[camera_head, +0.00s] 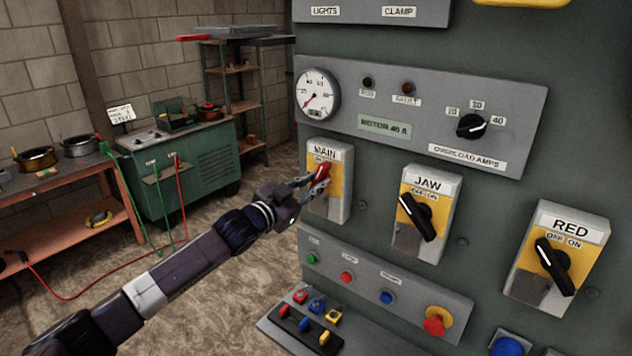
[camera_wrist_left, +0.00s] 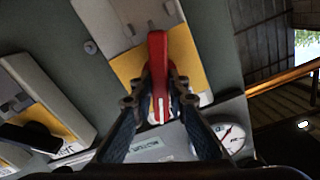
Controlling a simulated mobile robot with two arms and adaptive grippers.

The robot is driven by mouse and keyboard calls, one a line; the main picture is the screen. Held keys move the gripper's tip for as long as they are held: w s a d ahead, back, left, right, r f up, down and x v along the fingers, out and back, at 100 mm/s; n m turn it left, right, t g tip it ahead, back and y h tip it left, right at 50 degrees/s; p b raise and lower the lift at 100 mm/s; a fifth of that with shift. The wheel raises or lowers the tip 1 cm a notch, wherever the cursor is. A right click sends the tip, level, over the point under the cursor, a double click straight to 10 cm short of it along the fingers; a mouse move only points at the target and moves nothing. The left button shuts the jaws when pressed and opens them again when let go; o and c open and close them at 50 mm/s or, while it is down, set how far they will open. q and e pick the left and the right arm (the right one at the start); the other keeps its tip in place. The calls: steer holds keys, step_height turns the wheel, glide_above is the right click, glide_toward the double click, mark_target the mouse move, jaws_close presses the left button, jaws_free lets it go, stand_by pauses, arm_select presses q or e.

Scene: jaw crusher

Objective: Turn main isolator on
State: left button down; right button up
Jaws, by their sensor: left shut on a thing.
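The main isolator (camera_head: 325,207) is a pale box with a yellow plate, labelled MAIN, on the grey-green panel. Its red handle (camera_head: 321,176) shows between my left fingers, tilted in the head view. My left gripper (camera_head: 312,186) is shut on the red handle; its arm comes in from the lower left. In the left wrist view the red handle (camera_wrist_left: 158,72) lies between the two fingertips of the left gripper (camera_wrist_left: 160,92), over the yellow plate. The fingers hide part of the OFF/ON marking. My right gripper is not in view.
The JAW switch (camera_head: 424,212) and RED switch (camera_head: 558,262), both with black handles, sit to the right. A gauge (camera_head: 317,95) and overload dial (camera_head: 471,126) are above. Coloured buttons, including a red mushroom button (camera_head: 437,320), are below. A green machine (camera_head: 190,165) and bench stand left.

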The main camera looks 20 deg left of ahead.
arm_select(q)
steer(key=shift+m, duration=2.2)
steer(key=c, duration=1.9)
jaws_free()
steer(key=shift+d, duration=0.1)
steer(key=shift+s+a+f, duration=0.15)
steer(key=shift+s+a, duration=0.1)
steer(key=shift+s, duration=0.35)
steer(key=v, duration=1)
steer(key=shift+s+a, duration=0.1)
steer(key=shift+s, duration=0.3)
